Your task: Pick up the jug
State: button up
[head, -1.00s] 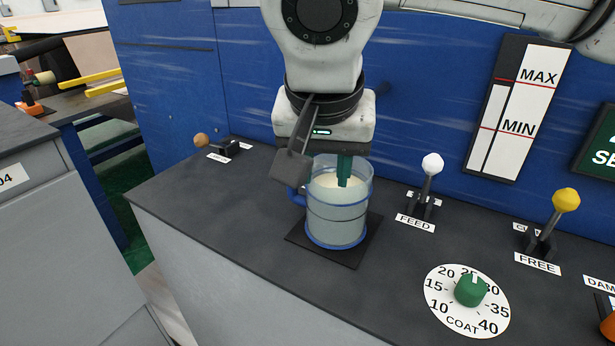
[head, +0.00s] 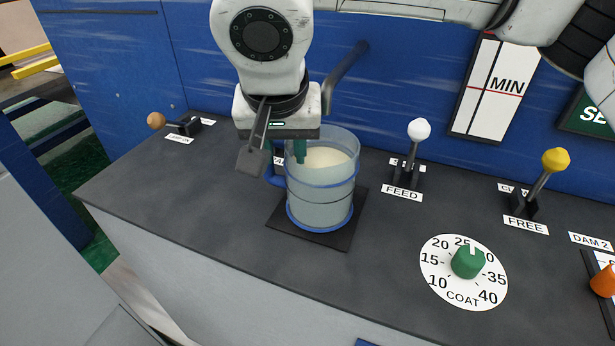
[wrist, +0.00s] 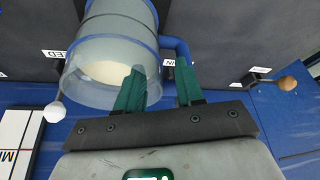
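The jug (head: 322,200) is clear with blue bands and a blue handle on its left side. It stands upright on a dark square pad (head: 285,228) and holds a cream-coloured liquid. My gripper (head: 288,154) is at the jug's upper left edge, by the handle. In the wrist view my gripper (wrist: 160,88) has its two green fingers apart with nothing gripped. The left finger overlaps the jug's rim (wrist: 75,75), and the blue handle (wrist: 181,48) shows ahead of the gap. I cannot tell whether a finger is inside the rim.
A white-knobbed FEED lever (head: 419,130) stands right of the jug, with a yellow-knobbed lever (head: 555,162) farther right. A green COAT dial (head: 467,262) is at front right. A wooden-knobbed lever (head: 156,121) is at back left. The blue panel (head: 120,70) rises behind. The left counter is clear.

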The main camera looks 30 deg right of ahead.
jog(key=x, duration=0.4)
jog(key=shift+s+f, duration=0.15)
grip_shut()
dwell(1.3)
